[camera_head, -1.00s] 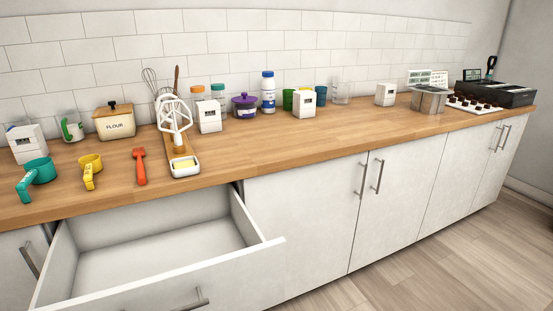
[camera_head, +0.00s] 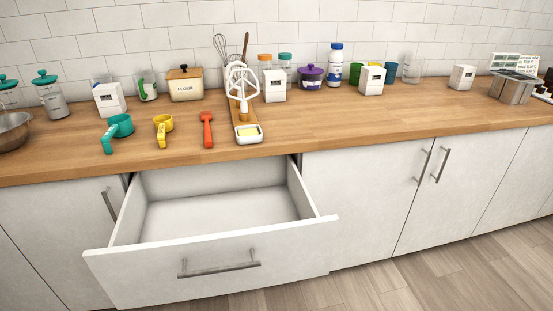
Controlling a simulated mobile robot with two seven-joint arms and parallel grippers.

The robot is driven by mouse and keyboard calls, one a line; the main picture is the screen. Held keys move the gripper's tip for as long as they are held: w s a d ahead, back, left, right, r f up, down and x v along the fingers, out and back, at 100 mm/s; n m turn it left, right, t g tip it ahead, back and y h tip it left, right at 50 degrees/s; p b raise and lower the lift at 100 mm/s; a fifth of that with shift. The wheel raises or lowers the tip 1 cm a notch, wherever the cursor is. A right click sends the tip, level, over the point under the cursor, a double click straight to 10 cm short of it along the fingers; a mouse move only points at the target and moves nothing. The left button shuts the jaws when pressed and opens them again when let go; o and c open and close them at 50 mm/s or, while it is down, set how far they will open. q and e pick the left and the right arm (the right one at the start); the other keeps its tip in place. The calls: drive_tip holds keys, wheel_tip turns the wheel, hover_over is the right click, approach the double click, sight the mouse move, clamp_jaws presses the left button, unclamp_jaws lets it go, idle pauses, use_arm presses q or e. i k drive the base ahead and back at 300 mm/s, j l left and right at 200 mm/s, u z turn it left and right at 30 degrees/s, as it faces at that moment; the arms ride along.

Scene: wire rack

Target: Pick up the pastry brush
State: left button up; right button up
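Neither of my grippers shows in the head view.
An open, empty drawer (camera_head: 205,250) juts out below the brush. The counter right of the dish (camera_head: 370,118) is clear.

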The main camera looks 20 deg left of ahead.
sight(206, 118)
drive_tip(key=u, duration=1.15)
